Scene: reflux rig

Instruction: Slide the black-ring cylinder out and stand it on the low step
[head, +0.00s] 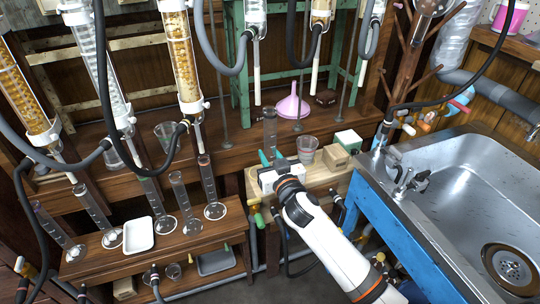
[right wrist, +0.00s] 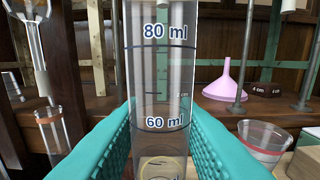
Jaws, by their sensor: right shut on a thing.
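A clear graduated cylinder (head: 270,127) stands upright at the rear of the light wooden bench (head: 318,180). My right gripper (head: 272,160) is shut around it. In the right wrist view the cylinder (right wrist: 160,85) sits between the teal fingers, with 60 ml and 80 ml marks and a dark ring at the 80 ml level. Its base is hidden. My left gripper is not in view.
A clear cup (head: 307,145), cardboard box (head: 336,157) and green-white box (head: 348,139) stand right of my gripper. A pink funnel (head: 293,106) is behind. A white tray (head: 139,234) is on the dark step. Hoses hang above; a sink (head: 465,190) is at right.

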